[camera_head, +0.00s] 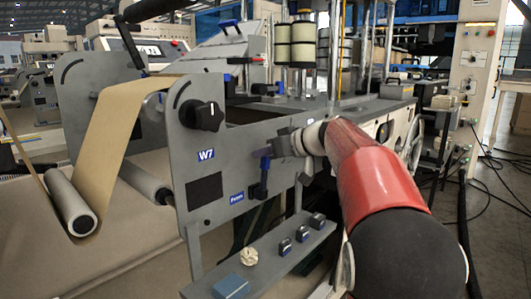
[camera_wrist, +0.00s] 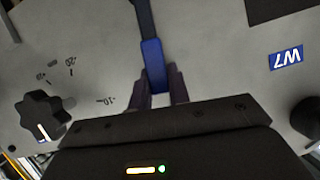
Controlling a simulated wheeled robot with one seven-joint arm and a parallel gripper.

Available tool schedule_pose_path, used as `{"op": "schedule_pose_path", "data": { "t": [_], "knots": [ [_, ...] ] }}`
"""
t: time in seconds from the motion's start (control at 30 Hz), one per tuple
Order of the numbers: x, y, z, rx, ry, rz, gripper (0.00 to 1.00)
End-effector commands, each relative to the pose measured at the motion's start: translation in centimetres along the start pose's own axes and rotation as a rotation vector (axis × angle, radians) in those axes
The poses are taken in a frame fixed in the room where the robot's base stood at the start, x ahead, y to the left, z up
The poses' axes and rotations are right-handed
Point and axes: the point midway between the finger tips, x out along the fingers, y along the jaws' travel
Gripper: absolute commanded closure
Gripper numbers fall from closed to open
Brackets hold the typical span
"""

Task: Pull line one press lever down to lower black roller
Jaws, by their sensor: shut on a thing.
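The press lever (camera_head: 264,176) stands on the grey side plate marked W7, beside a small blue label (camera_head: 237,198). Its arm is dark and its blue handle (camera_wrist: 153,62) points up in the head view. My gripper (camera_head: 279,147) is at the handle's upper end. In the wrist view its dark fingers (camera_wrist: 161,88) lie on both sides of the handle, shut on it. A dark cylinder (camera_head: 152,8) shows at the top left of the head view, above the brown web; I cannot tell whether it is the black roller.
A black knob (camera_head: 202,115) sits on the plate above the W7 label (camera_head: 206,155). Brown paper (camera_head: 122,115) runs over the frame to a pale roller (camera_head: 71,202). Below the lever, a grey shelf (camera_head: 231,263) carries small blocks and a blue box. Cables lie on the floor at right.

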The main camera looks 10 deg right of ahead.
Motion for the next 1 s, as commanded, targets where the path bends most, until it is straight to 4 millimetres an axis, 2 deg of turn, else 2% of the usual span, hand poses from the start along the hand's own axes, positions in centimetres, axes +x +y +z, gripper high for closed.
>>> {"op": "schedule_pose_path", "data": {
  "t": [0.27, 0.57, 1.0],
  "knots": [
    [-0.1, 1.9, 0.0, 0.138, 0.000, -0.053, 1.00],
    [0.2, 5.0, 0.8, 0.390, 0.001, -0.158, 1.00],
    [1.4, 8.5, 3.7, 0.777, 0.002, -0.319, 1.00]
  ]
}}
